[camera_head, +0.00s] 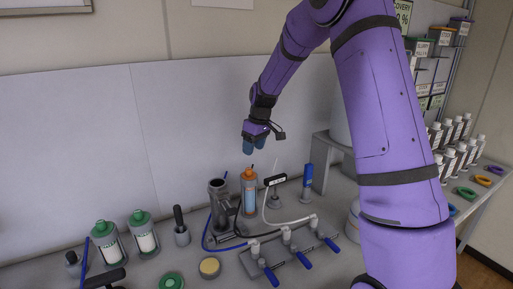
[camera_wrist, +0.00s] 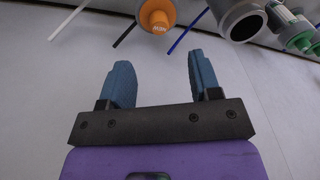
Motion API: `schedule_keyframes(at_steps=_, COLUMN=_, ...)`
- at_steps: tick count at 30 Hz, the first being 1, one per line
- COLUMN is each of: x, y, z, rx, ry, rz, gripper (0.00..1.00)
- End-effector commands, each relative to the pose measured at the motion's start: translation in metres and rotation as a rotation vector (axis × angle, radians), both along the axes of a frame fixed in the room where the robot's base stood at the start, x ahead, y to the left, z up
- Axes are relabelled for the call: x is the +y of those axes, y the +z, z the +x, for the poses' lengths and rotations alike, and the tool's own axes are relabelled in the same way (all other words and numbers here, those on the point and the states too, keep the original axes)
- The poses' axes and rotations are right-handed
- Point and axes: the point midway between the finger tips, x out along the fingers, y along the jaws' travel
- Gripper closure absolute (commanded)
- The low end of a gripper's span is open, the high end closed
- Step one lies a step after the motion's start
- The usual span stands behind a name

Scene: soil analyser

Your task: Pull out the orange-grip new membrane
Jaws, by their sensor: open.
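The orange-grip membrane (camera_head: 249,176) stands upright at the middle of the bench, with an orange top over a body that shows orange and pale bands. How the membrane's lower end is seated cannot be told.
A grey open-topped cylinder (camera_head: 217,188) stands just left of the membrane. A black-handled tag (camera_head: 272,180) and a blue-topped tool (camera_head: 307,176) are to its right. Blue-handled valves (camera_head: 287,235) lie in front. Green-capped bottles (camera_head: 143,231) stand at left.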

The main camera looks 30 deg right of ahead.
Motion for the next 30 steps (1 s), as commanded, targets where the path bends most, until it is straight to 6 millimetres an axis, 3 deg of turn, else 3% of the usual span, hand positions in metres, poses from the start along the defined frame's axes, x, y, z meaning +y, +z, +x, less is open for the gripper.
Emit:
schedule_keyframes(at_steps=6, x=-0.007, y=0.008, z=-0.007, rx=-0.093, ry=0.234, rz=0.008, gripper=0.43)
schedule_keyframes(at_steps=14, x=-0.007, y=0.005, z=-0.007, rx=-0.126, ry=0.317, rz=0.005, gripper=0.43)
schedule_keyframes(at_steps=30, x=0.008, y=-0.072, z=0.007, rx=-0.124, ry=0.316, rz=0.005, gripper=0.43)
